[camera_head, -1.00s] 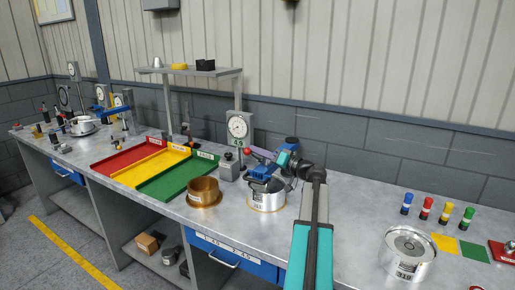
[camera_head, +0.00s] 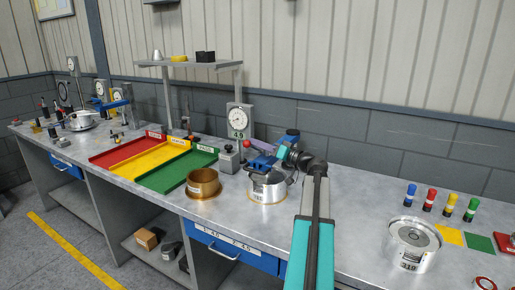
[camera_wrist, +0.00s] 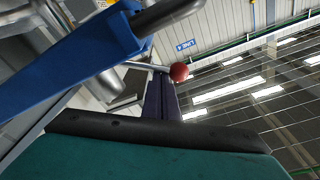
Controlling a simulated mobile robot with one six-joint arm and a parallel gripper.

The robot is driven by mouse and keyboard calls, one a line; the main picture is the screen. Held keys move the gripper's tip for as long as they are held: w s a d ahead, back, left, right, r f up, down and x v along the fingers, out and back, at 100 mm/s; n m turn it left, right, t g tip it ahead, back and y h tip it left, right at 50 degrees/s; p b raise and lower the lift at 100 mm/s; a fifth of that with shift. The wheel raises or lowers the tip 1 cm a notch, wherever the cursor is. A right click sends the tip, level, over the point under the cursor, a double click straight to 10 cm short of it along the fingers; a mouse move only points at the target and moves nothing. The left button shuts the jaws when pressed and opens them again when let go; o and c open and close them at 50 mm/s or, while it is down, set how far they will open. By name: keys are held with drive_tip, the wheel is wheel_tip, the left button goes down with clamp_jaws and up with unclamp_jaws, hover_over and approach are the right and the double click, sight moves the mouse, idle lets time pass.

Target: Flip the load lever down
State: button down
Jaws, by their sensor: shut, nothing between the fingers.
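The load lever is a thin metal rod with a red ball knob (camera_head: 247,144), beside the dial gauge stand. In the wrist view the knob (camera_wrist: 179,72) stands at the end of the rod, just past my fingertips. My gripper (camera_head: 257,147) has purple fingers, shut and empty, pointing left close by the knob. In the wrist view the shut fingers (camera_wrist: 160,97) reach up to just below the knob and rod; whether they touch is unclear. The blue clamp arm (camera_head: 262,163) of the stand lies just below my gripper, over a silver clutch drum (camera_head: 266,191).
The dial gauge (camera_head: 238,119) stands behind the lever. A brass ring (camera_head: 203,183) is left of the drum, and red, yellow and green trays (camera_head: 176,175) lie farther left. A second silver drum (camera_head: 413,243) and coloured markers (camera_head: 430,199) stand right. Blue clamp parts (camera_wrist: 75,60) crowd the fingers' left side.

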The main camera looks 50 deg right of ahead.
drive_tip(key=shift+s+a+f+n+y+b, duration=0.1)
drive_tip(key=shift+a+f+n+y+b, duration=0.3)
drive_tip(key=shift+b, duration=1.3)
drive_tip(key=shift+s+a+f+n+b, duration=0.15)
drive_tip(key=shift+f+n+b, duration=0.55)
drive_tip(key=shift+b, duration=0.95)
drive_tip(key=shift+w+a+f+n+b, duration=0.15)
drive_tip(key=shift+n+b, duration=0.25)
drive_tip(key=shift+b, duration=0.5)
drive_tip(key=shift+a+b, duration=0.1)
drive_tip(key=shift+b, duration=0.35)
drive_tip(key=s+d+r+b, duration=0.1)
drive_tip(key=s+d+r, duration=0.1)
drive_tip(key=s, duration=0.7)
drive_tip(key=shift+d+r, duration=0.3)
drive_tip(key=shift+d, duration=0.25)
